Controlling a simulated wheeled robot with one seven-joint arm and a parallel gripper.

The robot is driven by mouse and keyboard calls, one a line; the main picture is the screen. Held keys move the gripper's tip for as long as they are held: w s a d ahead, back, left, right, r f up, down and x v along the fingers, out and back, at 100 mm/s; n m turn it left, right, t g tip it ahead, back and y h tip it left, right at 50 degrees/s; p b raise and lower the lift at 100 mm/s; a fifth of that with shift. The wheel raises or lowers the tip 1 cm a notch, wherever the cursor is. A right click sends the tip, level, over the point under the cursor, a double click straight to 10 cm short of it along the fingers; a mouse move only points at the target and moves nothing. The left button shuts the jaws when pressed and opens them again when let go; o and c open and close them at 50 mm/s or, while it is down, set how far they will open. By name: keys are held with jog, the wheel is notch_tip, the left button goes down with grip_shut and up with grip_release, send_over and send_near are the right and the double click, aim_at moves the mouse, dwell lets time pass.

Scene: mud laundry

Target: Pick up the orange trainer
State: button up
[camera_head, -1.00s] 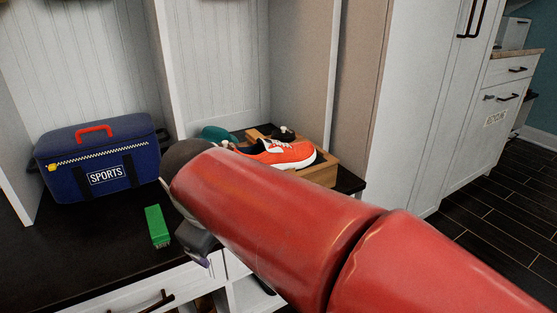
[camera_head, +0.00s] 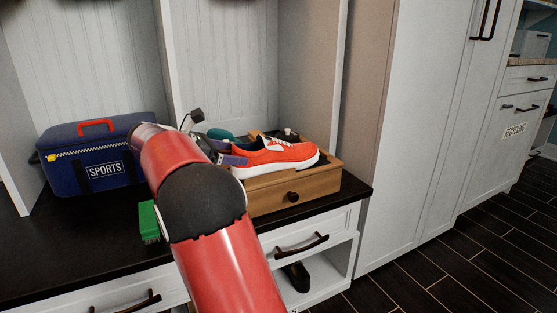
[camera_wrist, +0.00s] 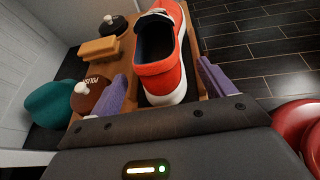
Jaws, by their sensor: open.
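The orange trainer (camera_head: 275,157) has a white sole and white laces. It rests on a wooden box with a drawer (camera_head: 298,192) on the black bench top. In the wrist view the trainer (camera_wrist: 163,55) points away from me, its near end close to my gripper. My gripper (camera_wrist: 162,88) is open, with one purple finger on each side of the trainer's near end. In the head view my gripper (camera_head: 232,160) is at the trainer's left end, partly hidden by my arm. I cannot tell whether the fingers touch the trainer.
A blue sports bag (camera_head: 95,160) and a green brush or box (camera_head: 149,222) are on the bench to the left. A teal item (camera_wrist: 52,103), a brown polish container (camera_wrist: 88,97) and a wooden brush (camera_wrist: 100,48) are left of the trainer. A tall cabinet (camera_head: 410,120) stands right.

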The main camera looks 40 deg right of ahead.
aim_at(248, 152)
jog(key=x, duration=0.2)
jog(key=b+x, duration=0.1)
jog(key=x, duration=0.2)
jog(key=shift+d+r+b, duration=0.1)
jog(key=shift+d+b, duration=0.2)
jog(key=shift+d, duration=0.15)
jog(key=c, duration=1.1)
jog(key=shift+r, duration=0.1)
jog(key=shift+c, duration=0.6)
jog(key=shift+r, duration=0.1)
